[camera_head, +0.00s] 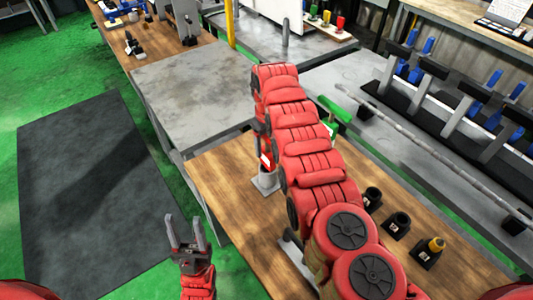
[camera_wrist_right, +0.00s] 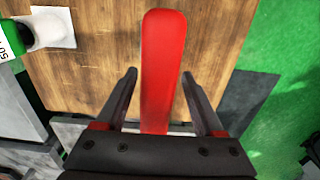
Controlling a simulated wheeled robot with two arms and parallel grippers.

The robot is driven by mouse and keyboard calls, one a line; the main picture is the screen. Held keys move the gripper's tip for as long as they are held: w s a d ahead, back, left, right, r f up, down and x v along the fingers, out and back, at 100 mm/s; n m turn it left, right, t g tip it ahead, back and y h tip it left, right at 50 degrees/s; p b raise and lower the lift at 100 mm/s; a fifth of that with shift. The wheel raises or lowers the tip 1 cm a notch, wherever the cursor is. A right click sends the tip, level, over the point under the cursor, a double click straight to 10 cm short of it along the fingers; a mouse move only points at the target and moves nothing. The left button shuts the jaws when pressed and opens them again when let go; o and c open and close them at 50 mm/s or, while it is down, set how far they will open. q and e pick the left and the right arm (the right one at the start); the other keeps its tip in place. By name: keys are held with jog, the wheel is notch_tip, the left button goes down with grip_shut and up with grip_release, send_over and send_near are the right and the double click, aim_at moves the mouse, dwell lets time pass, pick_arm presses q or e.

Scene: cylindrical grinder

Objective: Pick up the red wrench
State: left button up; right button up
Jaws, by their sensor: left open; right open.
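The red wrench (camera_wrist_right: 162,70) shows in the right wrist view as a long red handle running between the two fingers of my right gripper (camera_wrist_right: 158,75). The fingers are open, one on each side, with gaps to the handle. In the head view the wrench (camera_head: 266,160) stands by the near bench's left edge above a pale base, partly hidden by my right arm. My right gripper is mostly hidden there. My left gripper (camera_head: 183,222) is open and empty, low at the left, over the floor beside the bench.
A green-handled tool (camera_head: 335,109) stands right of my right arm; it also shows in the right wrist view (camera_wrist_right: 8,35). Black holders (camera_head: 397,224) line the wooden bench (camera_head: 235,210). A grey table (camera_head: 190,90) lies behind, a rack with blue parts (camera_head: 460,100) at right.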

jog(key=shift+w+f, duration=0.1)
jog(key=shift+w, duration=0.2)
jog(key=shift+c, duration=0.6)
jog(key=shift+s, duration=0.2)
jog(key=c, duration=0.7)
grip_shut()
